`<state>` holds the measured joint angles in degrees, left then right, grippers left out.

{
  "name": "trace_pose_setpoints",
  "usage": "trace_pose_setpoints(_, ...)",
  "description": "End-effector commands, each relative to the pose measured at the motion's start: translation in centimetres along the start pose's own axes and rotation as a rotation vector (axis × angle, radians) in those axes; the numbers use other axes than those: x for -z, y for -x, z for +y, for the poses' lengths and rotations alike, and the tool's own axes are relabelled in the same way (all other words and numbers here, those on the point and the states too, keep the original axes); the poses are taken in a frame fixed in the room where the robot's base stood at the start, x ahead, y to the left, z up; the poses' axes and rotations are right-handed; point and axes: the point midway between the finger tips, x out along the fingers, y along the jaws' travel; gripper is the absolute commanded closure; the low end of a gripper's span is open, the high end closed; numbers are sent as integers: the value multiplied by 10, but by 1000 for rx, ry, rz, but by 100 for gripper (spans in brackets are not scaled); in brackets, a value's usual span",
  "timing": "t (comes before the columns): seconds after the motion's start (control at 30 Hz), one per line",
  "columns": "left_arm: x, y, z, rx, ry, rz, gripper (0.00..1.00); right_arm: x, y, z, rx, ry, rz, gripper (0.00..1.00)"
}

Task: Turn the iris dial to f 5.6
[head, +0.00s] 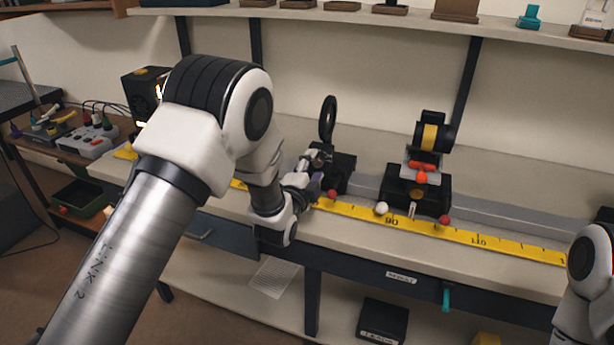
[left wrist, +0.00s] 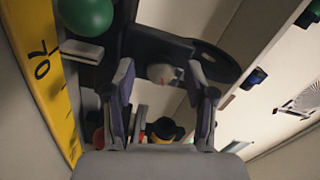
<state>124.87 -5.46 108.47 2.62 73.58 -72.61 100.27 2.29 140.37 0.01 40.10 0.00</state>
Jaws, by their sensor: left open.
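A black upright ring on a stand (head: 328,120), which may be the iris, sits on a black carriage (head: 343,177) on the bench rail. The ring also shows in the left wrist view (left wrist: 216,62). My left gripper (head: 314,163) is at the carriage's left side, below the ring. In the left wrist view my left gripper (left wrist: 163,92) is open, with a pale rounded knob (left wrist: 162,74) beyond and between its fingertips. I cannot tell whether they touch it. No f-number marks are readable. My right gripper is out of view.
A second carriage (head: 417,194) with a black and yellow barrel (head: 433,137) stands to the right. A yellow scale (head: 470,237) runs along the bench front. A green ball (left wrist: 84,14) is close to the left gripper. A shelf (head: 400,20) runs above.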

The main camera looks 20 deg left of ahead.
Motion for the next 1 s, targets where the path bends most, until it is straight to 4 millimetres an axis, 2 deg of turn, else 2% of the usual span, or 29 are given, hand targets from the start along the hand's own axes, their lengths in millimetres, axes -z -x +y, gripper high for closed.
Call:
trace_pose_setpoints(0.3,0,76,1,-4,-1,-1,44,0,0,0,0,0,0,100)
trace_pose_setpoints(0.47,0,104,1,-3,-1,0,44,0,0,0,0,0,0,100)
trace_pose_setpoints(0.6,0,112,0,-2,0,0,44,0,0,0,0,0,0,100)
trace_pose_setpoints(1.0,0,112,1,-6,0,-2,44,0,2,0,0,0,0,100)
